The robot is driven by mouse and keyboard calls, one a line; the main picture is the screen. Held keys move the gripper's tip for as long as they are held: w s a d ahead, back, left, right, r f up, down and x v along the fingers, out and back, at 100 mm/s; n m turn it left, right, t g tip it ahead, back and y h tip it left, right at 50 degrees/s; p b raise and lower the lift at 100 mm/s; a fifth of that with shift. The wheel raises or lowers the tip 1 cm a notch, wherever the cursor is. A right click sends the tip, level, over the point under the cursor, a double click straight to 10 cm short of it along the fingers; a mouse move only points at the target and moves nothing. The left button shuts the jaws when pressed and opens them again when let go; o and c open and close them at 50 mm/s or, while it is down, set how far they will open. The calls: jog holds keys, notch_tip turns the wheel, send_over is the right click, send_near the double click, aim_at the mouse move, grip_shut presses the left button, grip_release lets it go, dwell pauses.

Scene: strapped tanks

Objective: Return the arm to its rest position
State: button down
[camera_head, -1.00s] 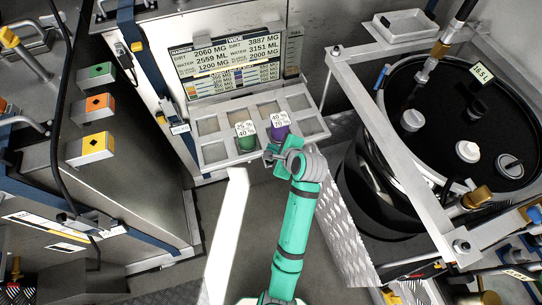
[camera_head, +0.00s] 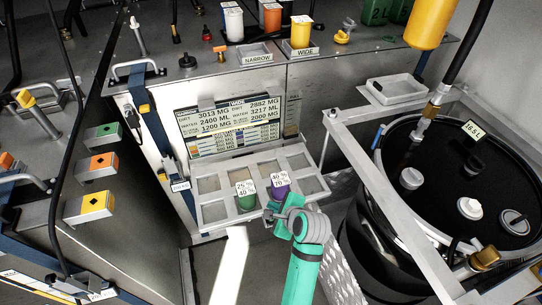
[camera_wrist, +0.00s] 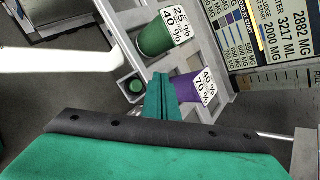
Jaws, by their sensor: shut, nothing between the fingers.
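My arm is teal with grey joints and reaches up from the bottom of the head view. My gripper (camera_wrist: 162,98) shows in the wrist view with its teal fingers together and nothing between them. It is close to the front edge of a grey compartment rack (camera_head: 214,212). A green cup (camera_head: 246,196) labelled 25 % / 40 % and a purple cup (camera_head: 281,186) labelled 40 % / 70 % sit in the rack. In the wrist view the green cup (camera_wrist: 155,40) is above the fingers and the purple cup (camera_wrist: 185,88) is just right of them. The fingertips are hard to make out in the head view.
A display panel (camera_head: 228,126) stands behind the rack. A large black tank (camera_head: 440,165) in a grey frame is at the right. A shelf behind holds white, orange and yellow (camera_head: 301,32) containers. Coloured blocks (camera_head: 90,205) are at the left. Floor shows below the rack.

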jog(key=s+f+n+t+h, duration=0.2)
jog(key=s+f+n, duration=0.25)
jog(key=s, duration=0.45)
jog(key=s+f+n+t+h, duration=0.2)
jog(key=s+f+n, duration=0.25)
jog(key=s, duration=0.55)
jog(key=s+r+n+t, duration=0.3)
jog(key=s+r+n, duration=0.9)
jog(key=s, duration=0.5)
jog(key=shift+s+a+r, duration=0.25)
jog(key=shift+a+r, duration=0.1)
jog(key=shift+r, duration=0.2)
jog(key=shift+w, duration=0.15)
dwell(0.4)
